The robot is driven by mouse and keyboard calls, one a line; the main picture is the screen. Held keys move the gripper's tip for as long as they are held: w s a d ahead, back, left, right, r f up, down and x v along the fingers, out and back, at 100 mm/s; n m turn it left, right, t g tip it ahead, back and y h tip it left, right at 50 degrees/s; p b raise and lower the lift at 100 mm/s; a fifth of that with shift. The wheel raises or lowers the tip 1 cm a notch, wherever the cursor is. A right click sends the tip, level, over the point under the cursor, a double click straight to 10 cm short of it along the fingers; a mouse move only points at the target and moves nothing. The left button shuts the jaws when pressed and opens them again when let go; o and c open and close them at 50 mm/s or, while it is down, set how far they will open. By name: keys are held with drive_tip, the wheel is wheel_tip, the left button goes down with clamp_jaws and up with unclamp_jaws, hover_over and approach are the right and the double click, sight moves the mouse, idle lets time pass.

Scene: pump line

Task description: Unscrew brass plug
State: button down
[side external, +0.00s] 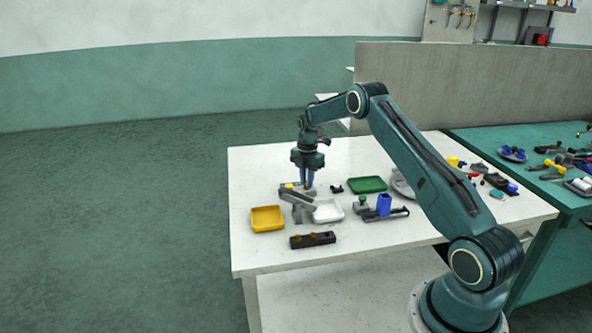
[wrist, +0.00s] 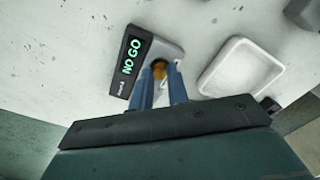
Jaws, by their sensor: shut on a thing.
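My gripper (wrist: 160,74), with two blue fingers, is shut on a small brass plug (wrist: 159,66), held between the fingertips in the wrist view. The plug is at the edge of a grey fixture (wrist: 166,50) beside a black display (wrist: 131,62) that reads "NO GO" in green. Whether it is seated in the fixture is hidden. In the side view my gripper (side external: 307,186) points down at the far left part of the table, behind a grey angled part (side external: 298,202). A dark block (side external: 312,240) with brass-coloured spots lies nearer the camera.
A yellow tray (side external: 267,218), a white tray (side external: 328,211) and a green tray (side external: 367,184) stand nearby on the white table (side external: 440,224). A blue holder (side external: 384,204) stands to the right. Several loose items lie further right. The table's front left is clear.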

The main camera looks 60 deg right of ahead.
drive_tip(key=shift+n, duration=2.3)
drive_tip(key=c, duration=1.6)
unclamp_jaws()
drive_tip(key=shift+o, duration=0.2)
drive_tip(key=shift+r, duration=0.1)
drive_tip(key=shift+r, duration=2.2)
drive_tip(key=shift+m, duration=0.3)
